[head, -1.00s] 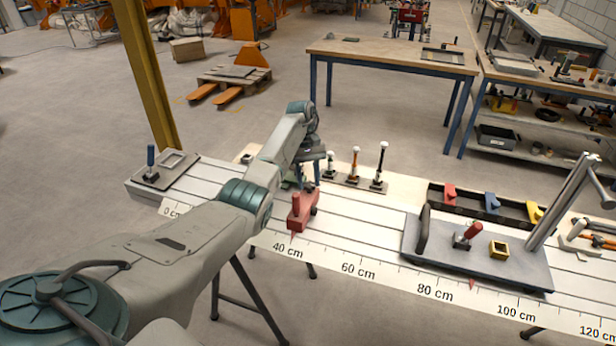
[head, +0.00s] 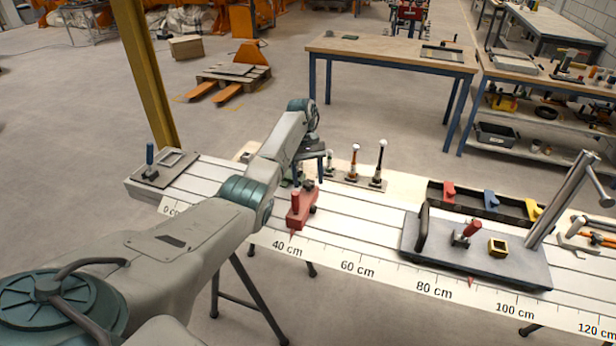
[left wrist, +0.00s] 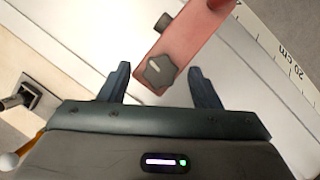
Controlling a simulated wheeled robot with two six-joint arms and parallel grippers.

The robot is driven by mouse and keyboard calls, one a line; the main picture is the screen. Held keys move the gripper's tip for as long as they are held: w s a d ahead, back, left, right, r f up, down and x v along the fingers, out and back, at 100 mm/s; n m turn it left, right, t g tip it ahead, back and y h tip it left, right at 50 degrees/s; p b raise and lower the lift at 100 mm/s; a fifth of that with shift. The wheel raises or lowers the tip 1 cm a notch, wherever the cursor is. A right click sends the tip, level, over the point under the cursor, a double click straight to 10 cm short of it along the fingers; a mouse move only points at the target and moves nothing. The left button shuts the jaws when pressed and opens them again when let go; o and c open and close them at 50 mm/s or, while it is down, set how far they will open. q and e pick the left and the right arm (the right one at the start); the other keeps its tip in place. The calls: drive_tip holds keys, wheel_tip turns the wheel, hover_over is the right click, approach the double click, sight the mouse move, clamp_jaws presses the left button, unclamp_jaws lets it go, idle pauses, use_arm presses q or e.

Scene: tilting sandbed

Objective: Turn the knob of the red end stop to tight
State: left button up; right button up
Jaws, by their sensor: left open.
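The red end stop (head: 300,210) sits on the pale slotted bed near the 40 cm mark, with a raised red post. In the left wrist view it is a red block (left wrist: 188,42) with a dark lobed knob (left wrist: 159,70) bearing a light line. A second small dark knob (left wrist: 163,22) juts from its side. My left gripper (left wrist: 159,68) is open, with one finger on each side of the lobed knob and visible gaps between. In the head view the left gripper (head: 309,178) is just behind the end stop, partly hidden by my arm. My right gripper is not in view.
A grey plate (head: 520,268) with a red-handled part and a yellow block lies to the right. Several upright levers (head: 355,165) stand behind the bed. A dark tray (head: 515,208) of coloured pieces is at the back right. The bed between end stop and plate is clear.

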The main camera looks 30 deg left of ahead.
use_arm(q)
drive_tip(key=p+v, duration=0.1)
drive_tip(key=v, duration=1)
drive_tip(key=shift+f, duration=0.1)
drive_tip(key=shift+f, duration=0.15)
